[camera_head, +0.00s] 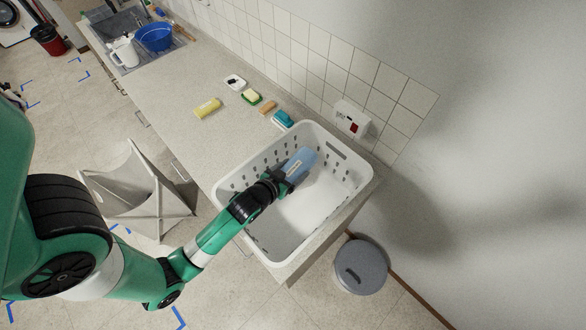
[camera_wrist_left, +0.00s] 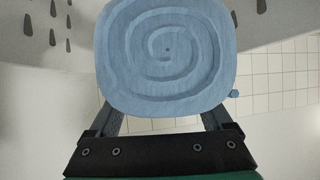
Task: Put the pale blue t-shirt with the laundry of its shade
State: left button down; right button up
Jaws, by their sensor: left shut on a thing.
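The pale blue t-shirt (camera_head: 301,163) is a rolled bundle in the head view. In the left wrist view, the t-shirt (camera_wrist_left: 167,50) shows a spiral end between the two fingers. My left gripper (camera_head: 286,178) is shut on it. My left gripper also shows in the left wrist view (camera_wrist_left: 165,125). In the head view the shirt lies within the outline of a white perforated laundry basket (camera_head: 228,203) on the counter; I cannot tell whether it touches the basket. The visible basket floor is bare. A light grey fabric hamper (camera_head: 140,190) stands open on the floor. My right gripper is out of view.
On the counter (camera_head: 180,115) lie a yellow sponge (camera_head: 207,108), a soap on a green dish (camera_head: 251,97), a brush (camera_head: 268,107) and a teal item (camera_head: 283,119) near the basket. A sink with a blue basin (camera_head: 154,38) is farther back. A grey bin (camera_head: 361,266) stands right.

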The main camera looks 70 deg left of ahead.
pick_arm(q)
jog(key=shift+f+b, duration=0.4)
jog(key=shift+f, duration=0.45)
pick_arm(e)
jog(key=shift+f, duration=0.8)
pick_arm(q)
jog(key=shift+r, duration=0.1)
grip_release()
jog(key=v, duration=1.1)
jog(key=shift+s+d+r, duration=0.15)
jog(key=shift+s, duration=0.05)
